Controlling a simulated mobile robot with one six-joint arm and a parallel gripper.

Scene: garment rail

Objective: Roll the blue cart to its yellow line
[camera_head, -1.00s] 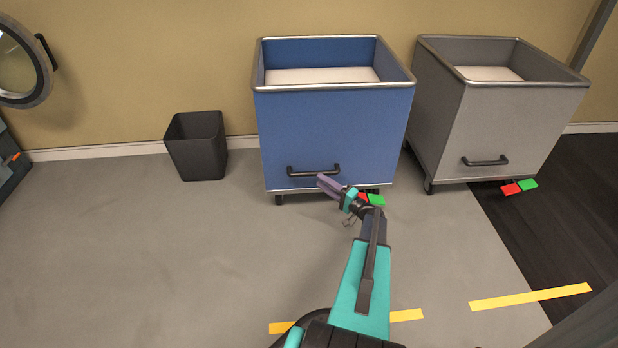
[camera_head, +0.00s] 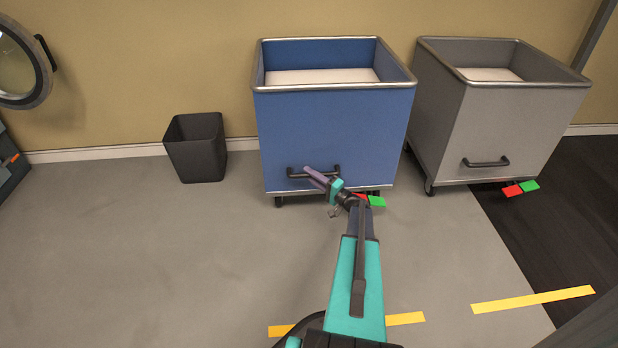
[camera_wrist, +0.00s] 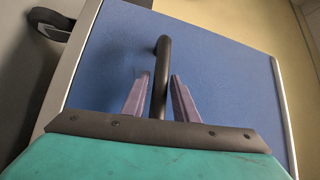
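The blue cart (camera_head: 335,130) stands against the back wall with a black bar handle (camera_head: 298,175) low on its front. My gripper (camera_head: 309,173) is at that handle. In the wrist view, the handle (camera_wrist: 161,75) runs between the two purple fingers (camera_wrist: 160,95), which are apart, with a gap on each side of the bar. The blue front panel (camera_wrist: 110,60) fills most of that view. A yellow line (camera_head: 405,319) lies on the floor in front of the blue cart, partly hidden by my arm.
A grey cart (camera_head: 510,125) stands close to the right, with its own yellow line (camera_head: 532,299) on the floor. A black bin (camera_head: 196,150) stands to the left by the wall.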

